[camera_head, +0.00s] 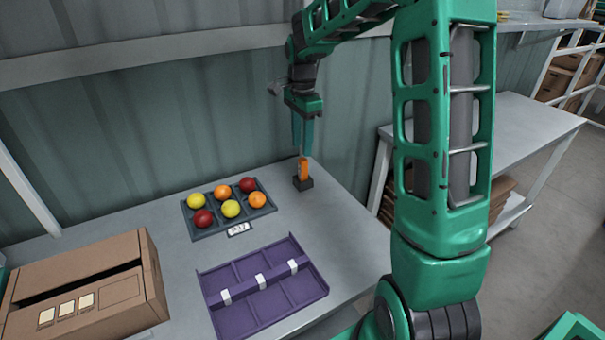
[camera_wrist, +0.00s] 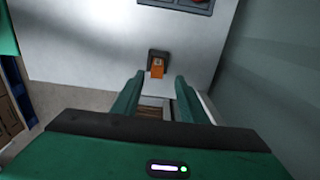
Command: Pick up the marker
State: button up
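The orange marker (camera_head: 304,169) stands upright in a small black holder (camera_head: 303,184) on the grey table, at the right of the tray of coloured balls. The marker also shows in the wrist view (camera_wrist: 157,70), with the black holder (camera_wrist: 158,54) around its base. My gripper (camera_head: 302,152) points down with its fingertips near the marker's top. In the wrist view my gripper (camera_wrist: 159,76) is open, with one finger on each side of the marker's line and a gap to each. I cannot tell whether the tips are level with its top.
A dark tray (camera_head: 203,235) holds several red, orange and yellow balls. A purple divided tray (camera_head: 318,291) with white labels lies in front. A cardboard box (camera_head: 130,300) stands at the left. A corrugated wall (camera_head: 140,140) rises behind the table. The table around the holder is clear.

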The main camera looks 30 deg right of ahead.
aim_at(303, 159)
jog(key=shift+s+f, duration=0.15)
jog(key=shift+f, duration=1.5)
jog(key=shift+s+f, duration=0.1)
jog(key=shift+f, duration=1.5)
jog(key=shift+c, duration=0.6)
grip_shut()
